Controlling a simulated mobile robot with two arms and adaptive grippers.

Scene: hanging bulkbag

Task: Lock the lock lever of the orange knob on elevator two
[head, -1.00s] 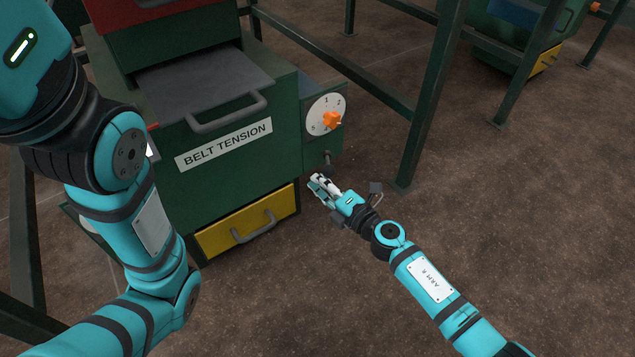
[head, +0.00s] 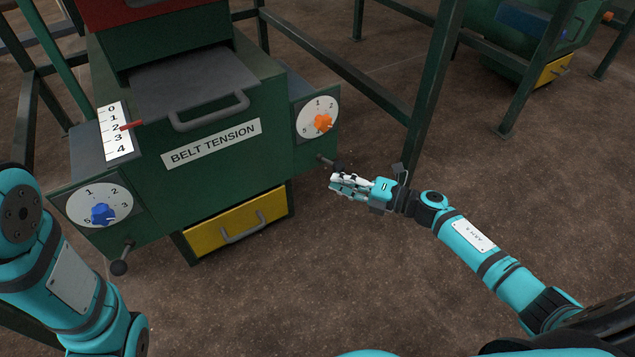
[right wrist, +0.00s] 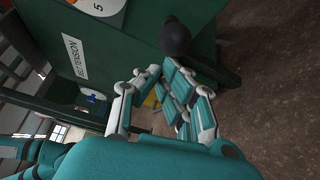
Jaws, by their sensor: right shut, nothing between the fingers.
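The orange knob (head: 322,122) sits on a white numbered dial on the right side panel of the green machine. Its dark lock lever (head: 326,161) sticks out below the dial; in the right wrist view its black ball end (right wrist: 175,38) shows beyond my fingers. My right gripper (head: 336,186) is shut and empty, just below and right of the lever in the head view, with a small gap in the picture. In the right wrist view its fingers (right wrist: 158,76) point toward the machine. My left arm shows at the left edge; its gripper is out of view.
A blue knob (head: 103,214) with its own black-ended lever (head: 120,266) is on the left panel. The BELT TENSION box has a grey handle (head: 210,113); a yellow drawer (head: 238,222) is below. A green frame post (head: 432,100) stands behind my right gripper. Floor to the right is open.

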